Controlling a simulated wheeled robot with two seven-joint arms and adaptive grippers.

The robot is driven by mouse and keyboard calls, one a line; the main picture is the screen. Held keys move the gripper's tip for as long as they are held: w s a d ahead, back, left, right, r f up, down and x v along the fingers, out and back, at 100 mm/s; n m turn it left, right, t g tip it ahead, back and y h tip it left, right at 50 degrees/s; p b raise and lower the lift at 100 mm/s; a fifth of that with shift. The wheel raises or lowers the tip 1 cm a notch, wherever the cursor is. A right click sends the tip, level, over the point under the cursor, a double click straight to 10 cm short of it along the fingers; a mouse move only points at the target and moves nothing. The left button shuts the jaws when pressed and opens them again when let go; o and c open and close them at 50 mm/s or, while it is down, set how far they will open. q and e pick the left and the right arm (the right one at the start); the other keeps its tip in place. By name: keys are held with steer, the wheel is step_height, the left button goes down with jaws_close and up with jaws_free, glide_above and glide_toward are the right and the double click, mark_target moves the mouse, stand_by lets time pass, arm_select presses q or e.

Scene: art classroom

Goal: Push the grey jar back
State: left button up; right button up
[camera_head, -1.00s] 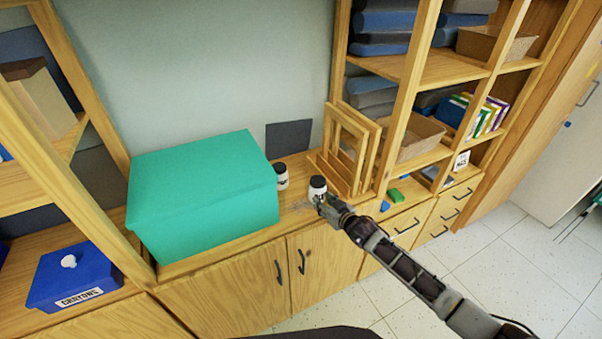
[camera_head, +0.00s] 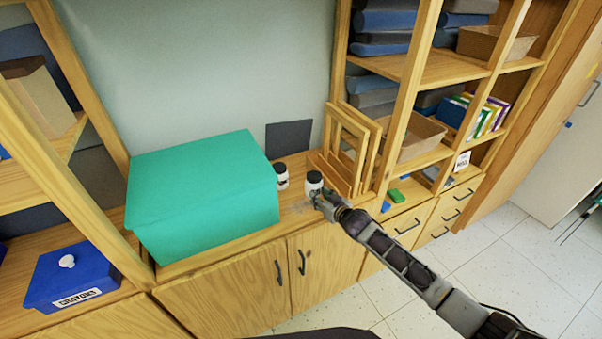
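Two small pale jars with dark lids stand on the wooden counter (camera_head: 228,240). One jar (camera_head: 282,178) stands beside the green box, towards the wall. The other jar (camera_head: 313,183) stands to its right, in front of the wooden frames. Both look whitish grey, so I cannot tell by colour which one is called grey. My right gripper (camera_head: 320,198) is at the near side of the right-hand jar and seems to touch it. Its fingers are small and partly merge with the jar, so their opening cannot be made out. My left gripper is not in view.
A large green box (camera_head: 204,190) fills the counter left of the jars. Wooden frames (camera_head: 352,150) stand close behind and right of the right-hand jar. A dark panel (camera_head: 289,138) leans on the wall. A green block (camera_head: 397,195) lies to the right.

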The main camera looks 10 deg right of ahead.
mark_target(318, 193)
steer(key=shift+w+a, duration=0.15)
steer(key=shift+w, duration=0.25)
steer(key=shift+w+a+b, duration=0.25)
steer(key=shift+w+b, duration=0.05)
steer(key=shift+w, duration=0.3)
steer(key=shift+w+a+b, duration=0.2)
steer(key=shift+w+b, duration=0.05)
steer(key=shift+w, duration=0.3)
steer(key=shift+w+a, duration=0.2)
steer(key=shift+w, duration=0.3)
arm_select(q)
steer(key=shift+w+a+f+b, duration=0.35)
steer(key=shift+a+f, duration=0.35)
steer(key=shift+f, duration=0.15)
arm_select(e)
steer(key=shift+w, duration=0.1)
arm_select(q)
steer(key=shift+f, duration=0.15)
arm_select(e)
steer(key=shift+w+a, duration=0.15)
steer(key=shift+w, duration=0.1)
